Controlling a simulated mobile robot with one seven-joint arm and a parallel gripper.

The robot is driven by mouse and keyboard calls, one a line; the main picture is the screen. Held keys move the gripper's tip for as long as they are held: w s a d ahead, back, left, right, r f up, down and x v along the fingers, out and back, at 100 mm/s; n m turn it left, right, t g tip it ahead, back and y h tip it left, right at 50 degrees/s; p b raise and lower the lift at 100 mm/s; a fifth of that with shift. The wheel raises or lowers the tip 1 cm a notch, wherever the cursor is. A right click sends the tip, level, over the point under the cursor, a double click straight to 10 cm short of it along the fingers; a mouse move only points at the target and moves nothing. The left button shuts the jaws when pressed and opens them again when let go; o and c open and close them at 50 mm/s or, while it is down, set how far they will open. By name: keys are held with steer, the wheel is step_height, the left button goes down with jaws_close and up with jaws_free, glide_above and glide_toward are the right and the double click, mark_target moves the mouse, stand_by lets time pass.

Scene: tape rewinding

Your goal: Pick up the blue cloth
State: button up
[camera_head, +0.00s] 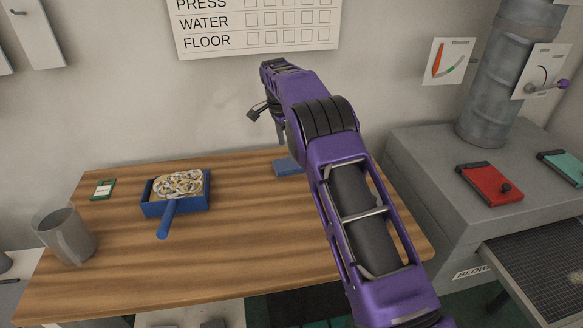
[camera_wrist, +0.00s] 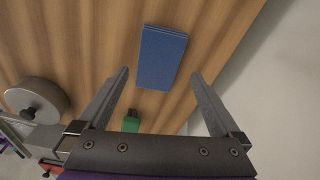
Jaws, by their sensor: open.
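The blue cloth (camera_wrist: 162,57) is a flat, folded rectangle lying on the wooden table (camera_wrist: 60,40). In the wrist view it is at top centre, ahead of the gap between my fingertips. In the head view the blue cloth (camera_head: 287,167) lies near the table's back edge, partly hidden by my purple arm. My gripper (camera_wrist: 160,74) is open and empty, its two fingers spread about as wide as the cloth or wider. In the head view my gripper (camera_head: 281,132) is mostly hidden behind the arm, with one finger showing above the cloth.
A blue tray with a handle (camera_head: 178,208) holding pale rings, a green-edged card (camera_head: 103,189) and a grey cup (camera_head: 65,236) stand on the table's left. A grey cabinet (camera_head: 440,170) with a red device (camera_head: 489,185) is at right. The wall (camera_head: 140,110) rises close behind the cloth.

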mark_target(291, 166)
steer(key=shift+w+d+f, duration=0.1)
steer(key=shift+d+f, duration=0.1)
steer(key=shift+f, duration=0.8)
steer(key=shift+d+f, duration=0.25)
steer(key=shift+f, duration=0.7)
steer(key=shift+w+d+f, duration=0.1)
steer(key=shift+d+f, duration=0.1)
steer(key=shift+f, duration=0.8)
steer(key=c, duration=1.1)
